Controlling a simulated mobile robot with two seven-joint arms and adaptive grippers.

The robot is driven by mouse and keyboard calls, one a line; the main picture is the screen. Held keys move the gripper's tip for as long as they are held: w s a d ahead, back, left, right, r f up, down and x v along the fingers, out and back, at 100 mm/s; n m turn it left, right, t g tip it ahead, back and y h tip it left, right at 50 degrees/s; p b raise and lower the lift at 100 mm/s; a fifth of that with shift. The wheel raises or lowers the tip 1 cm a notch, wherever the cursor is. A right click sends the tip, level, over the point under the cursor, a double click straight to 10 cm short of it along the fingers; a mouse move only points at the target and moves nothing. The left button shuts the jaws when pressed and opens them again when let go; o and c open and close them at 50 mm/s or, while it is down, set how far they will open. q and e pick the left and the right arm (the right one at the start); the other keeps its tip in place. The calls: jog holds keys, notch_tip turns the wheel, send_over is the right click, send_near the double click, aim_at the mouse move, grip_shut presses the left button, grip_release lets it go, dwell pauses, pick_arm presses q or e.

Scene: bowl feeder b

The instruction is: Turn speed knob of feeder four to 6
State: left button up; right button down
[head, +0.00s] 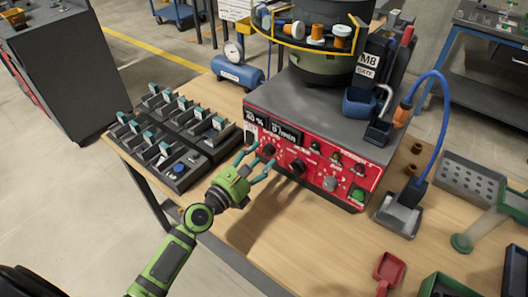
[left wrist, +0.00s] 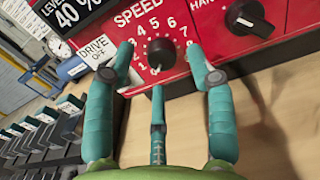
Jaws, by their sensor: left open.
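The feeder's red control panel (head: 310,160) faces me on the bench. Its black speed knob (left wrist: 161,54) shows in the left wrist view under the word SPEED, with a ring of white numbers; 4, 5, 6 and 7 are above it. A pale mark shows at the knob's lower edge; I cannot tell surely which number it points at. My left gripper (head: 257,162) is open in front of the panel. In the wrist view its teal fingers (left wrist: 160,62) lie left, right and below the knob, apart from it as far as I can see. My right gripper is not in view.
A second black knob (left wrist: 247,17) sits right of the speed knob. A DRIVE OFF label (left wrist: 97,48) is on the left. A tray of switch-like blocks (head: 175,135) stands left of the feeder. A blue cable (head: 445,110) and a red scoop (head: 389,270) are at right.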

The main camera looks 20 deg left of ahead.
aim_at(269, 150)
pick_arm(q)
jog(key=shift+w+d, duration=0.2)
jog(key=shift+w, duration=0.5)
jog(key=shift+w+d+f, duration=0.1)
jog(key=shift+w+d, duration=0.05)
jog(key=shift+w, duration=0.3)
grip_shut()
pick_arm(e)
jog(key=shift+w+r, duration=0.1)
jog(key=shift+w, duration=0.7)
